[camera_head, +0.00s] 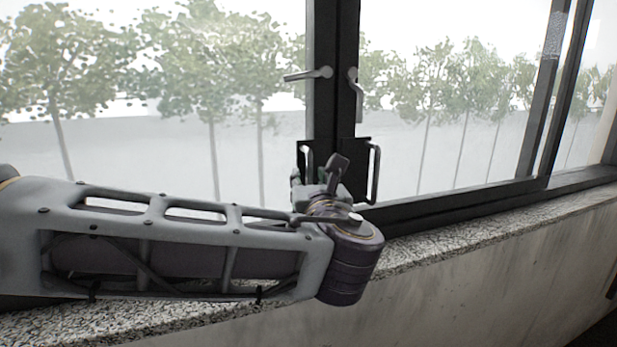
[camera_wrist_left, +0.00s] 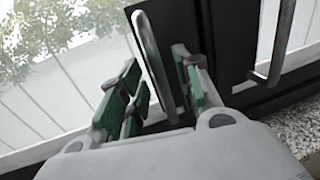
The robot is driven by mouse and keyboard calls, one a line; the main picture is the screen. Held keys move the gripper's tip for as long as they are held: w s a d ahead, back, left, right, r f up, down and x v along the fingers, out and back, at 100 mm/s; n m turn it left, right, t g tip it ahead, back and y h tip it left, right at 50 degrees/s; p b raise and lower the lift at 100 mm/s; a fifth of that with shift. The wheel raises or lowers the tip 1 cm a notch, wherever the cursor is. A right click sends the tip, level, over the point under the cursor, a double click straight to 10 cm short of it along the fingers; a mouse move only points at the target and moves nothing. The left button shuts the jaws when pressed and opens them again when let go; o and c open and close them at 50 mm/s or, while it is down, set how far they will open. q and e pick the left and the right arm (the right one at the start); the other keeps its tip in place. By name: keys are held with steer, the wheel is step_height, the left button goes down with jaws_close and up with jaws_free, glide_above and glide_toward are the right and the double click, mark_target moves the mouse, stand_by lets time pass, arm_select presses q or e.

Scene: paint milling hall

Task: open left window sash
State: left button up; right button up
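The left window sash (camera_head: 200,60) has a dark frame and stands beside the right sash (camera_head: 450,90); their dark stiles meet in the middle. The left sash's lever (camera_head: 305,75) lies horizontal, pointing left. My left gripper (camera_head: 313,180) is at the foot of the left stile, partly hidden by my wrist. In the left wrist view its green-padded fingers (camera_wrist_left: 160,85) are apart, with the left sash's grey pull handle (camera_wrist_left: 150,52) between them. I cannot tell whether either pad touches the handle. My right gripper is in neither view.
The right sash's lever (camera_head: 356,90) hangs down. Its pull handle (camera_head: 375,173) is close to the right of my left gripper and also shows in the wrist view (camera_wrist_left: 278,45). A speckled stone sill (camera_head: 480,217) runs below the window.

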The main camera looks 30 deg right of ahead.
arm_select(q)
steer(key=shift+w+d, duration=0.3)
steer(key=shift+w, duration=0.3)
jaws_close()
